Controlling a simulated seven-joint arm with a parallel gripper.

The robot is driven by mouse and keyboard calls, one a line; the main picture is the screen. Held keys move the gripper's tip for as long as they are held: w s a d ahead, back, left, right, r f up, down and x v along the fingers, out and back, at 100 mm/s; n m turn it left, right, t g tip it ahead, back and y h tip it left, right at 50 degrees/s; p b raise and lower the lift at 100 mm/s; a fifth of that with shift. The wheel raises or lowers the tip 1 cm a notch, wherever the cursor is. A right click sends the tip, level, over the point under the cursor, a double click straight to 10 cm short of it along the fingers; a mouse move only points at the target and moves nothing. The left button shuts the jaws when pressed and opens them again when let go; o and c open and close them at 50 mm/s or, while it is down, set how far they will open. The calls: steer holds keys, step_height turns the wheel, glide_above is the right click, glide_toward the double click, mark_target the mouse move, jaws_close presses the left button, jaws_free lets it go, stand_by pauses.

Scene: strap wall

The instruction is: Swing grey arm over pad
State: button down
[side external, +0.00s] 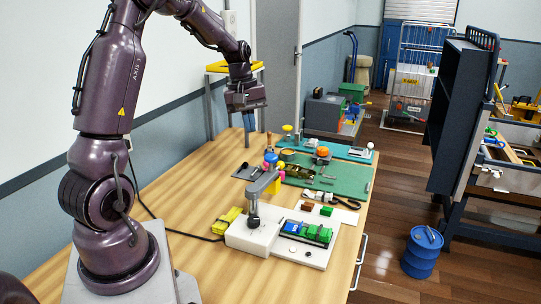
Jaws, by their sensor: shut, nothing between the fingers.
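A white base unit (262,238) stands on the wooden table at the front. A grey arm (264,184) sits on a dark pivot post (253,211) at the left of this base and points up and away to the back right. Its far end is near several coloured balls. I cannot clearly tell which surface is the pad; a dark tray with green and blue blocks (310,232) lies on the right part of the base, clear of the arm. My gripper (249,141) points down, shut and empty, above and behind the grey arm, apart from it.
A yellow block (227,221) lies left of the base. Brown and green blocks and a black-handled tool (347,203) lie behind it. A green mat (345,179) with small items covers the table's far right. Bare wood (185,195) lies to the left.

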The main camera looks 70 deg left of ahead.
steer(key=w+a+f+n+t+h, duration=0.1)
steer(key=w+a+f+n, duration=0.1)
steer(key=a+n, duration=0.4)
steer(key=w+a+f+n, duration=0.1)
steer(key=a+f+n, duration=0.1)
steer(key=a+n, duration=0.4)
steer(key=w+d+f, duration=0.4)
steer(key=w+f, duration=0.1)
steer(key=f, duration=0.5)
steer(key=shift+w+d, duration=0.3)
steer(key=shift+w+d, duration=0.1)
steer(key=shift+w+d, duration=0.3)
steer(key=shift+w, duration=0.05)
